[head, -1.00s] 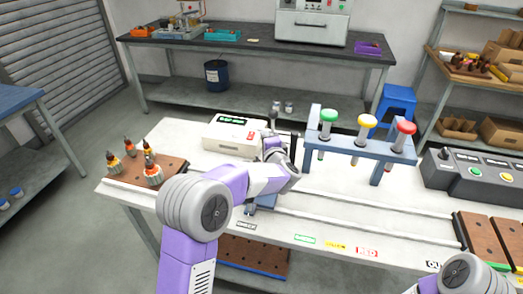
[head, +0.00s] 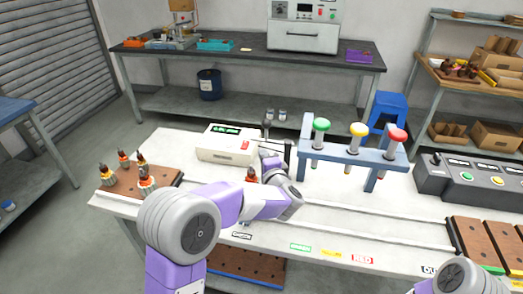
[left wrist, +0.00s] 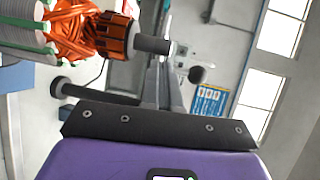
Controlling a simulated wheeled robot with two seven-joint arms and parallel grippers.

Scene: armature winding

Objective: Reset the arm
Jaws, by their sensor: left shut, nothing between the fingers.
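My left arm reaches over the white table (head: 340,218), and its wrist hides most of the gripper in the head view. In the left wrist view my left gripper (left wrist: 162,75) has its fingers together with nothing between them. A copper-wound armature (left wrist: 92,38) is at the upper left there, beside the fingers; its shaft end overlaps them in the picture, and I cannot tell if they touch. In the head view an orange armature (head: 251,174) shows just behind my left forearm, partly hidden. My right gripper is out of view; only a right arm joint shows at the bottom right.
Several armatures (head: 146,178) stand on a brown pegboard (head: 165,178) at the left. A white device (head: 228,143) with a green display is behind my arm. A blue stand (head: 345,150) with green, yellow and red knobs and a button panel (head: 470,178) are right.

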